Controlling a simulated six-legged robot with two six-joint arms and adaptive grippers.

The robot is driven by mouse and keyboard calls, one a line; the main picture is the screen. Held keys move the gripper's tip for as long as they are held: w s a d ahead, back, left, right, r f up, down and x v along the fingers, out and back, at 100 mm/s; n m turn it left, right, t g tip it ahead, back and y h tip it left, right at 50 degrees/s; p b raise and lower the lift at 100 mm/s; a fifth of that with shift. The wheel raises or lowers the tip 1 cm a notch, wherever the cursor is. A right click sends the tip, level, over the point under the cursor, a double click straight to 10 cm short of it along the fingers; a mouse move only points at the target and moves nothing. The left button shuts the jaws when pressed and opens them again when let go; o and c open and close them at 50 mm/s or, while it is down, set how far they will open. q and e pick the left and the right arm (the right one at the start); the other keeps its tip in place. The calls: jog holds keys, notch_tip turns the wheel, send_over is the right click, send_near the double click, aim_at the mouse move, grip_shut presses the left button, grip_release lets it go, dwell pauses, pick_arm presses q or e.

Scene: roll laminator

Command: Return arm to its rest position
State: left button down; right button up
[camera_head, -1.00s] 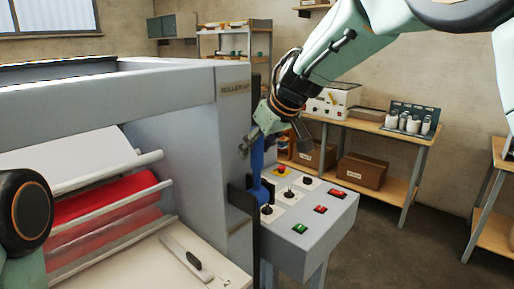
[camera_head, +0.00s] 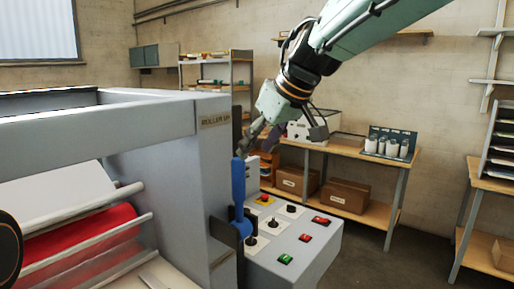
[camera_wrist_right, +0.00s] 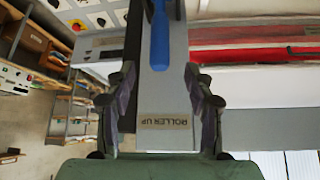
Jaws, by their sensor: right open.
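My right gripper (camera_head: 282,138) is open and empty. It is above and to the right of the blue lever handle (camera_head: 238,182) on the side of the grey laminator (camera_head: 160,130), near the ROLLER UP label (camera_head: 215,119). In the right wrist view the blue handle (camera_wrist_right: 159,40) lies beyond the two spread fingers (camera_wrist_right: 158,72), with clear space between them. The handle points up.
A control panel (camera_head: 318,246) with buttons and knobs stands below the handle. A wooden bench (camera_head: 350,149) with a white device and bottles is behind. Shelves (camera_head: 490,180) stand at the far right. Open floor (camera_head: 400,265) lies right of the panel.

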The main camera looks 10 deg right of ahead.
jog(key=s+a+f+m+y+b, duration=0.15)
jog(key=s+f+b, duration=0.3)
jog(key=f, duration=1.15)
jog(key=s+a+f+m+g+y+b, duration=0.1)
jog(key=s+a+f+y+b, duration=0.3)
jog(key=f, duration=1.2)
jog(key=s+f+m+h+b, duration=0.1)
jog(key=s+f+b, duration=0.35)
jog(key=f, duration=1.15)
jog(key=s+d+f+m+g+h+b, duration=0.1)
jog(key=s+d+f+h+b, duration=0.2)
jog(key=f, duration=0.6)
jog(key=s+d+f+m+b, duration=0.1)
jog(key=s+d+f+b, duration=0.1)
jog(key=s+f+b, duration=0.45)
jog(key=s+d+f+g+h+b, duration=0.1)
jog(key=s+d+f, duration=0.3)
jog(key=s, duration=0.5)
jog(key=s+d+f+g+h+b, duration=0.1)
jog(key=s+d+f+g+h, duration=0.2)
jog(key=s+f, duration=0.5)
jog(key=shift+s+d+f+m+h+b, duration=0.4)
jog(key=shift+s+d, duration=0.3)
jog(key=shift+d, duration=0.35)
